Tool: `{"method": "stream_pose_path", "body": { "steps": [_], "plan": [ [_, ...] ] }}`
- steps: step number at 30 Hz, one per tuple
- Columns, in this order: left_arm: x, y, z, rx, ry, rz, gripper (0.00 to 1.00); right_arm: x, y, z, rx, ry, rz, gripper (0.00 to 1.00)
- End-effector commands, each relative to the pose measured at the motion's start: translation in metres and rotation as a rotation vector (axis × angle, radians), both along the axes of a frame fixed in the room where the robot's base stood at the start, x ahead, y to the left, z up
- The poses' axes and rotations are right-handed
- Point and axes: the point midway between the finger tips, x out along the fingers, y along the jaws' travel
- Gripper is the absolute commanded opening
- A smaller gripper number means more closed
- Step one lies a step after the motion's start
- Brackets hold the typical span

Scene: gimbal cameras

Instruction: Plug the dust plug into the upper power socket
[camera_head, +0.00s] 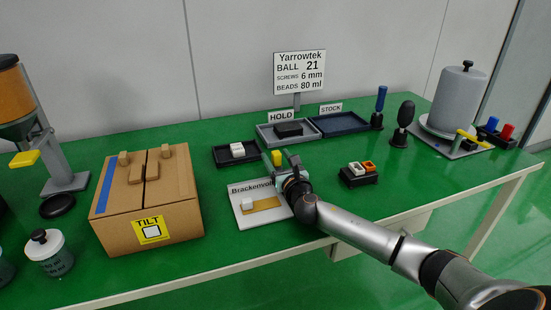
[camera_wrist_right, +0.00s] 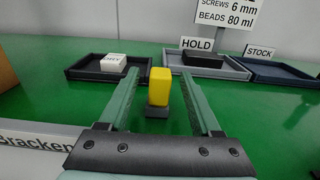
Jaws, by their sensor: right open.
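A yellow block (camera_head: 277,158) stands upright at mid table. In the right wrist view the yellow block (camera_wrist_right: 159,86) sits on a small grey base (camera_wrist_right: 157,112). I cannot tell whether it is the dust plug. My right gripper (camera_head: 285,162) is open. In the right wrist view its fingers (camera_wrist_right: 159,76) reach along either side of the yellow block, with visible gaps and nothing clamped. I cannot make out an upper power socket in either view. My left gripper is not in view.
A white board (camera_head: 240,217) lettered "Bracken..." lies below the gripper. Behind are a dark tray (camera_head: 218,158), the HOLD tray (camera_head: 265,138) and the STOCK tray (camera_head: 345,122). A cardboard box (camera_head: 110,228) stands left. A black block with switches (camera_head: 357,179) stands right of my arm.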

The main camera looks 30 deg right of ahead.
Motion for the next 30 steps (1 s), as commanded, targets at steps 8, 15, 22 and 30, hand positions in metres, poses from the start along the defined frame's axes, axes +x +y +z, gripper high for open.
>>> {"method": "stream_pose_path", "body": {
  "steps": [8,15,22,30],
  "plan": [
    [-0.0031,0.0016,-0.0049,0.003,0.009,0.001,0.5,0.0131,-0.0027,0.0004,0.001,0.0,0.001,0.65],
    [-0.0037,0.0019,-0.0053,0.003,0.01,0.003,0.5,0.0131,-0.0027,0.0007,0.001,0.0,0.001,0.63],
    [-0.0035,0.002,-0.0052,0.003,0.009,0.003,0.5,0.013,-0.0029,0.0007,0.001,0.0,0.0,0.37],
    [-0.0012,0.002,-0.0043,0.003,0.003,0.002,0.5,0.013,-0.003,0.0007,0.001,0.0,0.0,0.07]
  ]
}}
